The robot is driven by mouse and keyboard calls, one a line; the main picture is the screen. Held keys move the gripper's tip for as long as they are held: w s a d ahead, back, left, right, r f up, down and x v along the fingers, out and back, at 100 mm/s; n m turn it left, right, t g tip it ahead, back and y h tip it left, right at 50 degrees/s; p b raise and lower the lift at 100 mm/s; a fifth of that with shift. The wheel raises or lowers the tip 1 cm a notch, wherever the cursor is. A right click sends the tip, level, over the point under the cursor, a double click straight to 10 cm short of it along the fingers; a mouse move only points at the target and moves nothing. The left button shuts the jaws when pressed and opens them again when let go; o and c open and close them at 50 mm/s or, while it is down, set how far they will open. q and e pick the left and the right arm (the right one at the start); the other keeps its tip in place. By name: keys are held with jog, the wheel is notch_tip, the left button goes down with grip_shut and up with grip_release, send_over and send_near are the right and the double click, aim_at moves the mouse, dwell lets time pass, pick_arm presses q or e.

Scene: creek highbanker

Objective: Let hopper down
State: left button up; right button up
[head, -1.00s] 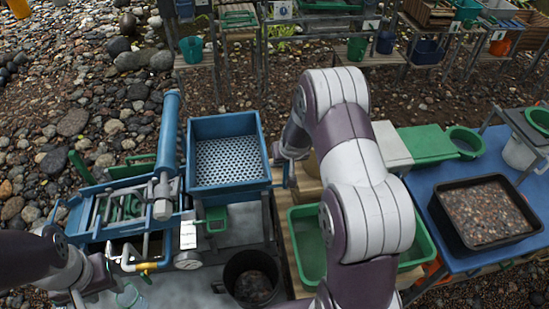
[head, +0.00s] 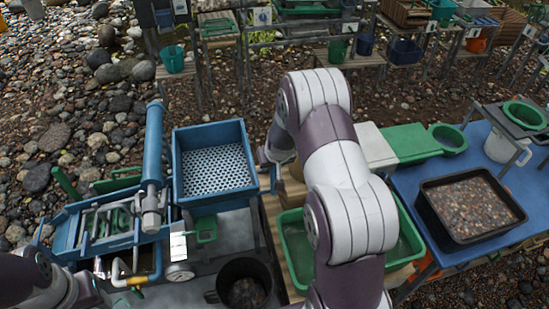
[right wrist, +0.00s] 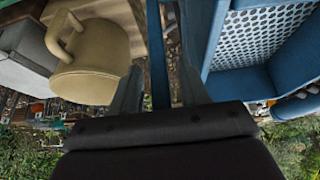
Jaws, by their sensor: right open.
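The hopper (head: 181,180) is a blue open box with a perforated metal floor. It stands raised beside a blue cylinder over the washing frame, and in the right wrist view its blue wall (right wrist: 214,40) is on the right. My right gripper (head: 275,172) is at the hopper's right side. In the right wrist view the right gripper (right wrist: 160,88) is open, its fingers on either side of a narrow blue bar (right wrist: 157,50); contact is unclear. My left gripper (head: 88,288) is low at the left, near the frame's front; its fingers are not clear.
A black bucket (head: 222,276) stands below the hopper. A green tub (head: 296,262) is partly behind my right arm. A blue table (head: 408,180) at right holds a black tray of gravel (head: 436,222).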

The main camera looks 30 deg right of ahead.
jog(key=p+v, duration=0.1)
jog(key=v, duration=1)
jog(key=shift+s+r, duration=0.2)
jog(key=shift+r, duration=0.1)
jog(key=shift+a, duration=0.1)
jog(key=s+a+f+n+g+b, duration=0.1)
jog(key=s+a+f+g+b, duration=0.1)
jog(key=s+a+f+b, duration=0.4)
jog(key=s+a+f+n+g+y+b, duration=0.1)
jog(key=s+a+f+n+b, duration=0.1)
jog(key=s+a+f+b, duration=0.4)
jog(key=s+b, duration=0.1)
jog(key=s, duration=0.4)
jog(key=shift+a+f+g+b, duration=0.25)
jog(key=shift+a+g+b, duration=0.05)
jog(key=shift+g+b, duration=0.1)
jog(key=shift+a, duration=0.1)
